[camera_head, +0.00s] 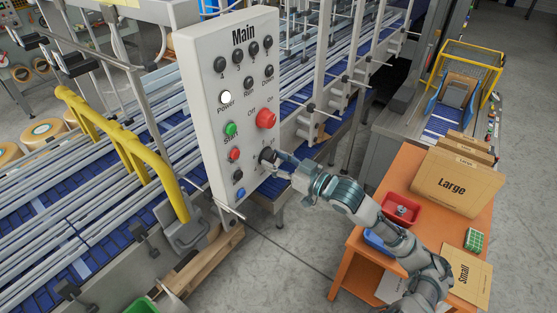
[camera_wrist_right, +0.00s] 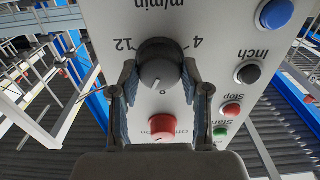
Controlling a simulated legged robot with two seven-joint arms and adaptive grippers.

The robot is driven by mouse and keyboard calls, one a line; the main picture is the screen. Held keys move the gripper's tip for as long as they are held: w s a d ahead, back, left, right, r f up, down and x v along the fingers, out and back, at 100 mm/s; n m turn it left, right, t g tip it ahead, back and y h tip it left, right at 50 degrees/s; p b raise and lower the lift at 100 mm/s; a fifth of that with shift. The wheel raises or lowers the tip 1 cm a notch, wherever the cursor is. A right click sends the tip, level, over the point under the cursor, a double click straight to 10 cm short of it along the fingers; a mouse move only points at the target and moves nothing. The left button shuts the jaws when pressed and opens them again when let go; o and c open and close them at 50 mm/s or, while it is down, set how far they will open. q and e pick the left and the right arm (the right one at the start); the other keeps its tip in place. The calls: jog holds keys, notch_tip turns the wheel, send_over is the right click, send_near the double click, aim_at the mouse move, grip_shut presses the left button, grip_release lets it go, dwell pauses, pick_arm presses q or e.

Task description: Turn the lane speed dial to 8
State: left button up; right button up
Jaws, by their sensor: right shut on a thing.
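The black lane speed dial (camera_wrist_right: 160,52) sits on the white panel, with "m/min" above it and the marks 4, 8 and 12 around it; the wrist view shows the panel upside down. A light pointer line on the dial points toward the 8. My right gripper (camera_wrist_right: 160,72) is shut on the dial, with one finger on each side. In the head view my right gripper (camera_head: 276,162) reaches the dial (camera_head: 266,156) low on the "Main" panel (camera_head: 205,62) and partly covers it. My left gripper is not in view.
A red Off/On switch (camera_head: 266,118) is just above the dial and shows close to my fingers in the wrist view (camera_wrist_right: 163,126). Start, Stop and Inch buttons are beside it. An orange table (camera_head: 400,165) with boxes stands at the right. A yellow rail (camera_head: 125,140) is left.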

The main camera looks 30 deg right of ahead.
jog(key=o, duration=0.9)
jog(key=shift+f, duration=0.1)
jog(key=shift+c, duration=0.2)
jog(key=o, duration=0.3)
jog(key=shift+w, duration=0.25)
jog(key=shift+o, duration=0.2)
jog(key=shift+w+a+f, duration=0.1)
jog(key=shift+w, duration=0.2)
jog(key=shift+s, duration=0.45)
jog(key=v, duration=1.1)
jog(key=shift+d, duration=0.2)
jog(key=shift+f, duration=0.1)
jog(key=shift+c, duration=0.3)
